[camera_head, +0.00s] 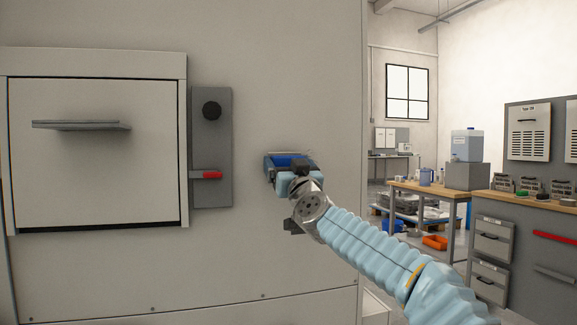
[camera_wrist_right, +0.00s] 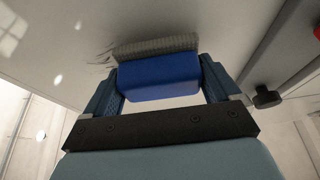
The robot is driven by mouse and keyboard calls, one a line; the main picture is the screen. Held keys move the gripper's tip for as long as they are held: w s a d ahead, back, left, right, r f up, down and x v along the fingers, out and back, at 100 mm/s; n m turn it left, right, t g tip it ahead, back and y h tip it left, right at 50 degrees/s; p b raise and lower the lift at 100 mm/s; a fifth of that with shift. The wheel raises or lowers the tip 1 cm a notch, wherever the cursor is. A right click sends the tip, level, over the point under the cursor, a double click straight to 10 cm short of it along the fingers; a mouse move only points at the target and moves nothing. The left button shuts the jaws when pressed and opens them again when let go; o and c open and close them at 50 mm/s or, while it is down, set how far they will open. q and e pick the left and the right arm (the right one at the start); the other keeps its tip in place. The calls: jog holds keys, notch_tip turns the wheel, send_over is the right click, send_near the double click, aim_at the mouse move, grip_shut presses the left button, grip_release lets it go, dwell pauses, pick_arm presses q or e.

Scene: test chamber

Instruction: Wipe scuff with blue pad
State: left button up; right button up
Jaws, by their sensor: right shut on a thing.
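The blue pad (camera_wrist_right: 158,78) has a grey scrubbing face and sits between the two blue fingers of my right gripper (camera_head: 288,169), which is shut on it. In the wrist view the pad's grey face is at the pale cabinet panel (camera_wrist_right: 60,40), touching or very close to it. Dark scuff lines (camera_wrist_right: 104,58) show on the panel just beside the pad's left end; the pad hides any part behind it. In the head view the blue pad (camera_head: 288,158) shows above the gripper, against the panel. My left gripper is not in view.
Left of the gripper, a grey plate (camera_head: 211,145) carries a black knob (camera_head: 211,110) and a red-tipped handle (camera_head: 206,175). A closed door (camera_head: 95,165) with a jutting handle (camera_head: 80,125) is further left. Workbenches (camera_head: 525,201) stand beyond the panel's right edge.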

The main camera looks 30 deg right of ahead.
aim_at(322, 158)
jog(key=shift+w+d, duration=0.15)
jog(key=shift+w, duration=0.45)
jog(key=shift+s+d+f, duration=0.15)
jog(key=shift+d, duration=0.4)
jog(key=shift+s+d+b, duration=0.2)
jog(key=shift+d+b, duration=0.3)
jog(key=shift+d, duration=0.1)
jog(key=shift+s+d+b, duration=0.15)
jog(key=shift+d+b, duration=0.3)
jog(key=shift+d, duration=0.1)
jog(key=d+b, duration=0.1)
jog(key=d, duration=0.1)
jog(key=d+b, duration=0.2)
jog(key=s+d+b, duration=0.1)
jog(key=shift+d, duration=0.4)
jog(key=shift+s+d+b, duration=0.15)
jog(key=shift+d+b, duration=0.2)
jog(key=shift+d, duration=0.2)
jog(key=shift+s, duration=0.15)
